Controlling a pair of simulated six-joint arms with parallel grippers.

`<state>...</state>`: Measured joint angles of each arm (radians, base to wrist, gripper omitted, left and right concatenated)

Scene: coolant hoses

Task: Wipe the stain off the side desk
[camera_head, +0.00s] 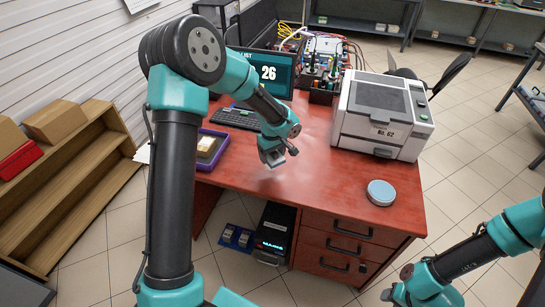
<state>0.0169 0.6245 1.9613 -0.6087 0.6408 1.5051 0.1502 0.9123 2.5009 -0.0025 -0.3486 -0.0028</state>
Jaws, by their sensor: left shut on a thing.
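The red-brown side desk (325,180) stands in the middle of the head view. A pale, smeared whitish patch (264,177) shows on its top near the front edge, just below and left of my left gripper. My left gripper (275,158) reaches down over the front middle of the desk top. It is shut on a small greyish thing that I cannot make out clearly. I cannot tell whether that thing touches the desk. My right arm comes in at the lower right, off the desk. Its end (390,294) is partly cut off at the bottom edge.
A printer (385,115) stands at the desk's right rear. A round pale-blue tin (380,193) sits at the front right. A purple tray (212,149), keyboard (234,118), monitor (268,71) and cable-filled box (322,95) are left and behind. The desk middle is mostly clear.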

